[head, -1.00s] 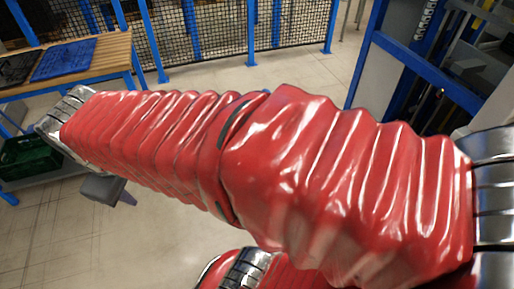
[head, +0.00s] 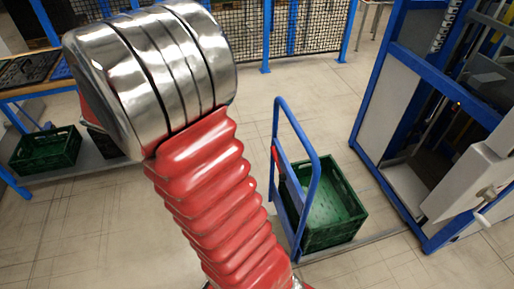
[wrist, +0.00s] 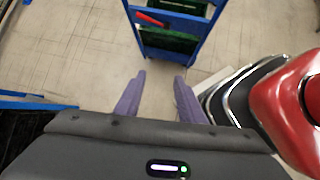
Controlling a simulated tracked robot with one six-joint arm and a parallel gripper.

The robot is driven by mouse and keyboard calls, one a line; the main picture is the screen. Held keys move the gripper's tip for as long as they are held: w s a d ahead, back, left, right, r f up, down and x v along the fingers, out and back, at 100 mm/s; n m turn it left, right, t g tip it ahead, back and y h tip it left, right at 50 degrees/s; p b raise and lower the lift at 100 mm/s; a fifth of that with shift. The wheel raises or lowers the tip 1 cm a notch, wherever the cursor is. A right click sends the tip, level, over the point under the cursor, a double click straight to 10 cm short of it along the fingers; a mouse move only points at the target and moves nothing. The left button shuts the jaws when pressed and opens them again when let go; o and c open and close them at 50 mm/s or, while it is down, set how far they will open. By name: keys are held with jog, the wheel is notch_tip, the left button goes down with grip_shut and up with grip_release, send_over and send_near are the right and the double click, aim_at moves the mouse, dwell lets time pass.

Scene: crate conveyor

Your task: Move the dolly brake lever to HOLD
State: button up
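The dolly (head: 313,172) has a tall blue push frame and stands right of my arm in the head view. Its blue frame also shows at the top of the wrist view (wrist: 184,50). A small red part, seemingly the brake lever, is on the frame's left side in the head view (head: 275,154) and near the top in the wrist view (wrist: 151,19). No HOLD marking is readable. My gripper (wrist: 160,78) shows two purple fingers spread apart with bare floor between them. It is open, empty and apart from the dolly. The head view does not clearly show it.
A green crate (head: 334,238) sits on the dolly. Another green crate (head: 46,160) is low at the left, by a blue-legged table (head: 40,92). A blue-framed machine (head: 398,205) stands at the right, and a mesh fence (head: 335,38) behind. Open floor lies between.

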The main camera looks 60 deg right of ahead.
aim_at(277, 162)
jog(key=s+d+f+n+g+h, duration=0.1)
jog(key=d+f+n+g+h, duration=0.2)
jog(key=d+f+n, duration=0.4)
jog(key=s+d+f+n+g+h, duration=0.1)
jog(key=d+f+n+g+h, duration=0.2)
jog(key=d+f+n, duration=0.4)
jog(key=d+f, duration=0.9)
jog(key=f, duration=0.4)
jog(key=shift+f+n+h, duration=0.25)
jog(key=shift+n+h, duration=0.05)
jog(key=shift+s+d, duration=0.15)
jog(key=x, duration=1.3)
jog(key=shift+s+d, duration=0.2)
jog(key=shift+d, duration=0.05)
jog(key=shift+c, duration=0.6)
grip_shut()
